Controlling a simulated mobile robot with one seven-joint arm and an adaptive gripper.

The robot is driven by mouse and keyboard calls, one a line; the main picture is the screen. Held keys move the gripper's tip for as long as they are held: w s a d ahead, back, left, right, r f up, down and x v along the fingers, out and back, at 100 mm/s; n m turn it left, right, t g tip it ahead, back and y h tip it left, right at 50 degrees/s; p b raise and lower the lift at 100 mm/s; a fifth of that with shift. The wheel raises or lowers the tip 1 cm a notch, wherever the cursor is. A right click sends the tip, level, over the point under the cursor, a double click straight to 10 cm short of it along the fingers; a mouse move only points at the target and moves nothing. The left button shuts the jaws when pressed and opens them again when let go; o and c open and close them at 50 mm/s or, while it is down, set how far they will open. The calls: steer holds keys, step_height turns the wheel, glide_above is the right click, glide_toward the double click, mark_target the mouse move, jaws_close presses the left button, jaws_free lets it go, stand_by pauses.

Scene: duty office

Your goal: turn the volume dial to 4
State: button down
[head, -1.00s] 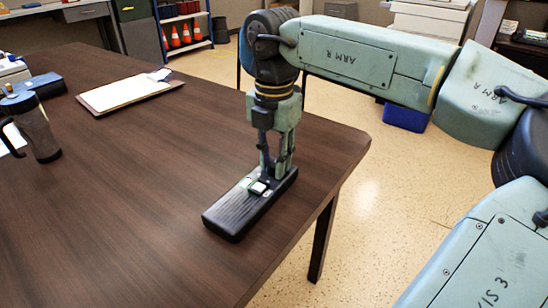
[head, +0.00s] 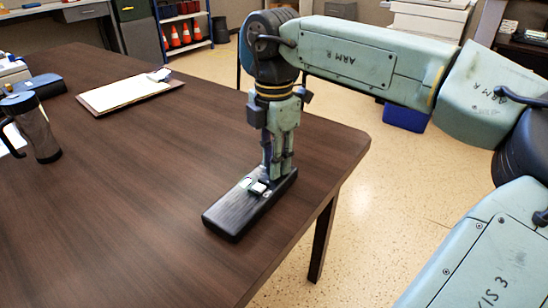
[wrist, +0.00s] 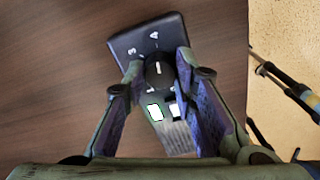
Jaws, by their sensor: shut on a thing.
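A black box-shaped device (head: 228,218) lies near the table's right edge. In the wrist view its face (wrist: 125,42) shows a round black volume dial (wrist: 159,71) with a white pointer line. The numbers 3 and 4 are printed beyond the dial, 3 to the left of 4. The line points roughly toward the 4; exact alignment is hard to tell. My gripper (head: 272,176) points straight down at the device. In the wrist view my gripper (wrist: 159,68) has one finger on each side of the dial, shut on it. The fingers hide part of the dial's sides and markings.
Two pale buttons (wrist: 155,113) sit on the device beside the dial, near my fingers. The table around the device is clear.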

steer(key=c, duration=1.3)
jaws_free()
step_height(320, 180, up, 12)
steer(key=shift+r, duration=0.1)
